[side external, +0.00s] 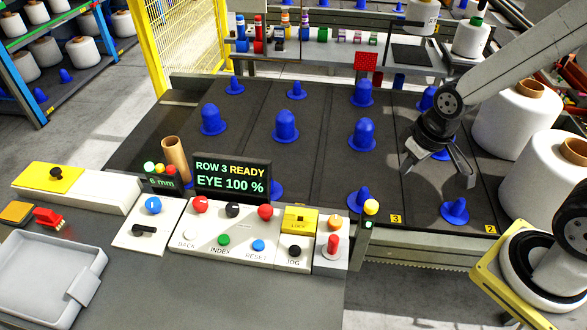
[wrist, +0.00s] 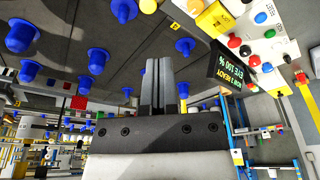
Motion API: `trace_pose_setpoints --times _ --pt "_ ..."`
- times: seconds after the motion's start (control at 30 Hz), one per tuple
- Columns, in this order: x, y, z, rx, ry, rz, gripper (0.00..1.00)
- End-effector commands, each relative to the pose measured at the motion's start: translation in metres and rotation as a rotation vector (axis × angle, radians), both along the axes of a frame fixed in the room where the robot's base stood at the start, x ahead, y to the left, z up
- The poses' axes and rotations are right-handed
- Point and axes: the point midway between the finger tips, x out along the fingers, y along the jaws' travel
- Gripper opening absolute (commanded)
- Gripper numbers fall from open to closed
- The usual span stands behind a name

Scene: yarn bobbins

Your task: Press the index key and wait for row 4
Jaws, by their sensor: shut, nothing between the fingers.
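The green index key (side external: 224,240) sits on the white control panel above the label INDEX, between a white and a blue button. Nothing touches it. The display (side external: 232,178) behind the panel reads "ROW 3 READY" and "EYE 100 %"; it also shows upside down in the wrist view (wrist: 231,72). My gripper (side external: 438,165) hangs over the right part of the dark peg bed, well right of the panel. In the wrist view its fingers (wrist: 158,85) are together with nothing between them.
Blue pegs (side external: 286,126) stand in rows on the dark bed (side external: 320,165). Big white bobbins (side external: 520,120) stand at the right. A grey tray (side external: 45,280) lies front left.

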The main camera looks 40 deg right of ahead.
Motion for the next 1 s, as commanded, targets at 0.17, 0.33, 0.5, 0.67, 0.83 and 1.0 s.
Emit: trace_pose_setpoints --times 0.17,0.33,0.5,0.67,0.83,1.0 --pt "0.005 0.003 0.0 0.009 -0.008 -0.02 0.0" --pt "0.021 0.011 -0.002 0.037 -0.028 -0.088 0.0" --pt "0.047 0.027 -0.005 0.091 -0.064 -0.206 0.0" --pt "0.075 0.048 -0.01 0.162 -0.099 -0.347 0.0" --pt "0.105 0.073 -0.017 0.249 -0.132 -0.5 0.0" --pt "0.132 0.101 -0.025 0.344 -0.156 -0.652 0.0"
